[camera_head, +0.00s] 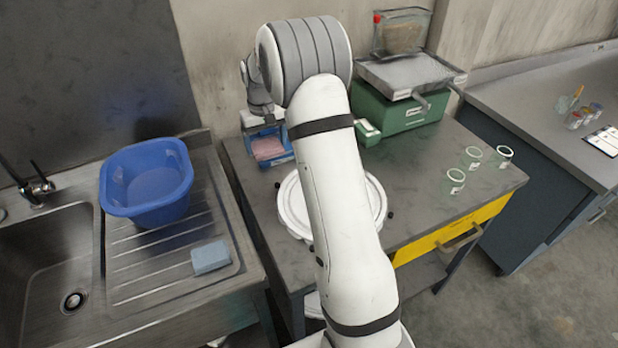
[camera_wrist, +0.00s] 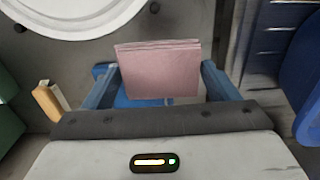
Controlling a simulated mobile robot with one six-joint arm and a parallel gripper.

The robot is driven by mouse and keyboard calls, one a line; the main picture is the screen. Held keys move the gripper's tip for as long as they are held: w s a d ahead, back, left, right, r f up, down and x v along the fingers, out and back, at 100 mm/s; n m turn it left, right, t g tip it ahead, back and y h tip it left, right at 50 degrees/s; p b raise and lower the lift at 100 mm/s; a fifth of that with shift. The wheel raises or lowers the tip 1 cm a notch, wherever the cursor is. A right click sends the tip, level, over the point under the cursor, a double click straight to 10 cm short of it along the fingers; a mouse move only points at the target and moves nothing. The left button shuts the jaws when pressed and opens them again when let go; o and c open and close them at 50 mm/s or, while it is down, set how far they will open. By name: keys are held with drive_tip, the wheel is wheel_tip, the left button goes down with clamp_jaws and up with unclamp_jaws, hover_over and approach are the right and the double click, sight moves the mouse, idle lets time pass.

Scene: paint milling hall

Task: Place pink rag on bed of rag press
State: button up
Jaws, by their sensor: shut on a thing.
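The pink rag (camera_wrist: 158,70) is a flat folded pad. My gripper (camera_wrist: 160,76) is shut on it, with one blue finger at each side of the rag. In the head view the rag (camera_head: 268,149) shows at the blue rag press (camera_head: 284,131), at the back left of the table. In the wrist view, blue parts of the press (camera_wrist: 130,101) show behind and below the rag. The rag and my gripper hide most of the bed. I cannot tell whether the rag touches the bed or is just above it.
A white round lid (camera_head: 376,200) lies right of the press, partly behind my arm. A green machine (camera_head: 405,112) stands at the back. A sink with a blue tub (camera_head: 146,182) and a blue-grey block (camera_head: 211,257) is left.

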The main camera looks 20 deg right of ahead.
sight(271, 175)
wheel_tip(271, 175, down, 9)
drive_tip(key=shift+d+f+p, duration=0.1)
drive_tip(key=shift+f+p, duration=0.1)
drive_tip(key=shift+p, duration=0.95)
drive_tip(key=shift+s, duration=0.1)
drive_tip(key=shift+f, duration=0.1)
drive_tip(key=o, duration=0.8)
